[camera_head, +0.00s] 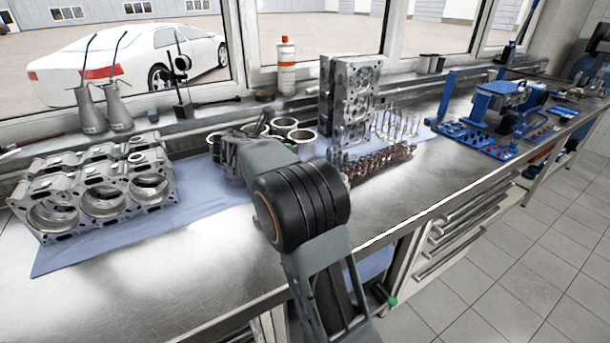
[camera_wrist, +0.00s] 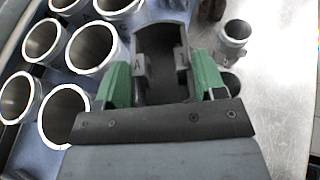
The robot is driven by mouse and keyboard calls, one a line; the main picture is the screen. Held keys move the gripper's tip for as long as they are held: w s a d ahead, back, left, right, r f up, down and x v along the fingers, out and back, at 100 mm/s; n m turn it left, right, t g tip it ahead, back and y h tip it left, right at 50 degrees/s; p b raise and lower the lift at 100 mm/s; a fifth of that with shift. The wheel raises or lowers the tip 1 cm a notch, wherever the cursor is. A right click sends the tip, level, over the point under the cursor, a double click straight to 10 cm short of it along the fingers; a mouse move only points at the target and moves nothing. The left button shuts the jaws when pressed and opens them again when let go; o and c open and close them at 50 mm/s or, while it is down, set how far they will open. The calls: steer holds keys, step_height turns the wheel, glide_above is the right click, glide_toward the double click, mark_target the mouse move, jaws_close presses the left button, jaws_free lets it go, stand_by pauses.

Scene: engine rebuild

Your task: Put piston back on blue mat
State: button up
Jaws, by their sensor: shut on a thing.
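In the wrist view, my gripper (camera_wrist: 160,85) has its green-tipped fingers closed on both sides of a dark grey, hollow, rounded part, which looks like the piston (camera_wrist: 158,42). In the head view, my arm hides most of the gripper and the held part. The blue mat (camera_head: 205,195) lies along the bench, under the engine block at left and running behind my arm. In the wrist view, I cannot tell whether the held part touches the mat or the bench.
Several cylinder liners (camera_wrist: 95,45) stand left of my gripper; they also show behind my arm (camera_head: 302,136). A small metal cylinder (camera_wrist: 233,38) stands to the right. The engine block (camera_head: 95,190) is at left, the cylinder head (camera_head: 352,95) behind. The front bench strip (camera_head: 160,290) is clear.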

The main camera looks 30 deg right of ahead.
steer(key=d+f, duration=0.4)
steer(key=w+d+f, duration=0.1)
steer(key=d+f, duration=0.3)
steer(key=d, duration=0.1)
steer(key=w+d+f, duration=0.1)
steer(key=d+f, duration=0.3)
steer(key=shift+w+d, duration=0.2)
steer(key=shift+f, duration=0.3)
steer(key=shift+f, duration=0.15)
steer(key=o, duration=1.4)
